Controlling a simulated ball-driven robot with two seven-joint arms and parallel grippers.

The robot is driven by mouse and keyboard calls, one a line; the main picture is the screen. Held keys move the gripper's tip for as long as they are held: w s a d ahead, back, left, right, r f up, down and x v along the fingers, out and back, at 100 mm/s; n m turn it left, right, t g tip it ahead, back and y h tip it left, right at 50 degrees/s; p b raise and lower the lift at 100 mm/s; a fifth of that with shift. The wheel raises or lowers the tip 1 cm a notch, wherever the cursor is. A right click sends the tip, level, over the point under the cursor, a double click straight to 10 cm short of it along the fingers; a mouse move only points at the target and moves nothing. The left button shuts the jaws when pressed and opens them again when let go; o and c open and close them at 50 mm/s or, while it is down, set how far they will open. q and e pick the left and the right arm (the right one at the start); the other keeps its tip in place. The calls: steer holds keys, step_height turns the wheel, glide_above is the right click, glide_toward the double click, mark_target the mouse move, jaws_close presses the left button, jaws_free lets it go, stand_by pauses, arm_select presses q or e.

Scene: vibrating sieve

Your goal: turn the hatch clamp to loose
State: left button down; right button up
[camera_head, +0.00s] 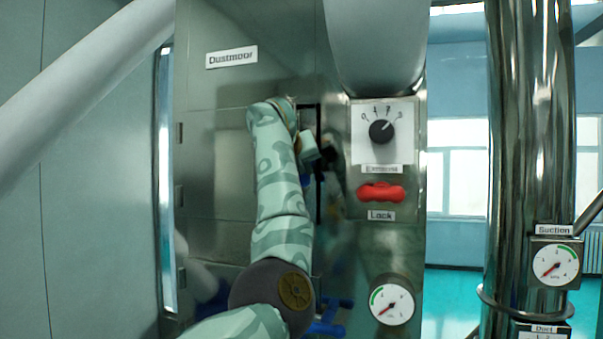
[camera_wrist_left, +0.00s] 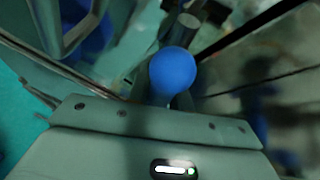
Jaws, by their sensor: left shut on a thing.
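My left arm rises in front of the steel cabinet in the head view, and its gripper (camera_head: 326,156) is at the dark vertical gap right of the "Dustmoor" door (camera_head: 215,120). In the left wrist view a round blue knob (camera_wrist_left: 172,70), which looks like the end of the hatch clamp's handle, sits at the jaws. My left gripper is shut on it. A metal rod end shows just beyond the knob. In the head view the clamp is mostly hidden behind my gripper and arm, so its angle cannot be told. My right gripper is not in view.
Right of the gripper are a black dial (camera_head: 381,131), a red lock handle (camera_head: 381,192) and a gauge (camera_head: 392,304). A blue part (camera_head: 330,327) shows low beside my arm. A shiny vertical pipe (camera_head: 528,130) with a suction gauge (camera_head: 556,262) stands at the right.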

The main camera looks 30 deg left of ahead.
arm_select(q)
steer(key=shift+s+a+r+m+y+b, duration=0.15)
steer(key=shift+r+m+y+b, duration=0.2)
steer(key=shift+m+y, duration=0.35)
steer(key=shift+s+a+r+m+y+b, duration=0.15)
steer(key=shift+r+m+y, duration=0.25)
steer(key=shift+m+y, duration=0.3)
steer(key=c, duration=1.5)
jaws_free()
steer(key=shift+o, duration=1.1)
steer(key=shift+w, duration=0.2)
steer(key=b+v, duration=0.6)
steer(key=v, duration=0.9)
steer(key=shift+s+d, duration=0.3)
steer(key=shift+c, duration=0.2)
